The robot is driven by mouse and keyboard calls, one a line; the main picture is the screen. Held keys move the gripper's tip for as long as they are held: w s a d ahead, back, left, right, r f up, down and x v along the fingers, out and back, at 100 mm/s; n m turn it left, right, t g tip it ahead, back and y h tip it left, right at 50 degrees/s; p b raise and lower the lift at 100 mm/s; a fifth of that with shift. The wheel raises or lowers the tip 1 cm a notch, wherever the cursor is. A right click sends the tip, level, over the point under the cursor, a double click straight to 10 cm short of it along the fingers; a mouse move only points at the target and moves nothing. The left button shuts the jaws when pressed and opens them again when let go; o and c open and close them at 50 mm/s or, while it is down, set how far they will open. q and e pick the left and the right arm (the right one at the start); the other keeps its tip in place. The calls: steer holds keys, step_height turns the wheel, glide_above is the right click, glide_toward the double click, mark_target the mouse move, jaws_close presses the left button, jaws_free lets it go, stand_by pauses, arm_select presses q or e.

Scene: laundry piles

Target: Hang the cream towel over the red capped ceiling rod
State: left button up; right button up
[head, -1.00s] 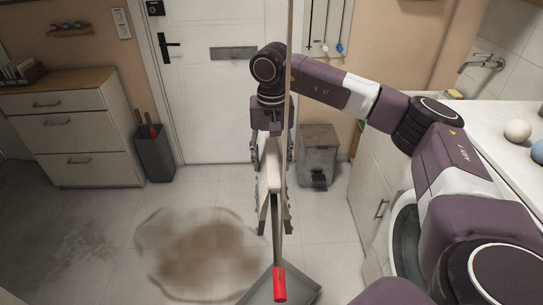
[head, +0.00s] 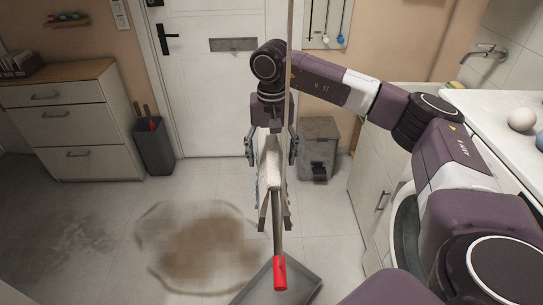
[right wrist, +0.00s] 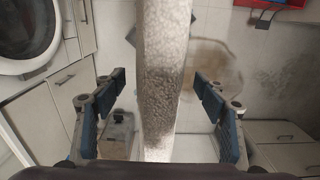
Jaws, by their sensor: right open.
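The cream towel (head: 271,168) hangs folded over the rod (head: 278,232), seen nearly edge-on in the head view. The rod's red cap (head: 280,272) is at its near end. In the right wrist view the towel (right wrist: 163,75) runs down between the fingers as a narrow strip. My right gripper (head: 271,147) is open, with one finger on each side of the towel. In the right wrist view its fingers (right wrist: 160,108) stand apart from the cloth, with gaps on both sides. My left gripper is not in view.
A thin vertical pole (head: 289,65) comes down from above beside my right gripper. A grey tray (head: 302,292) lies below the red cap. A grey bin (head: 318,148) stands by the door, and a counter (head: 490,105) is at right.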

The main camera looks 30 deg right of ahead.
steer(key=shift+r, duration=0.2)
step_height(320, 180, up, 12)
steer(key=shift+f, duration=0.15)
stand_by(0.6)
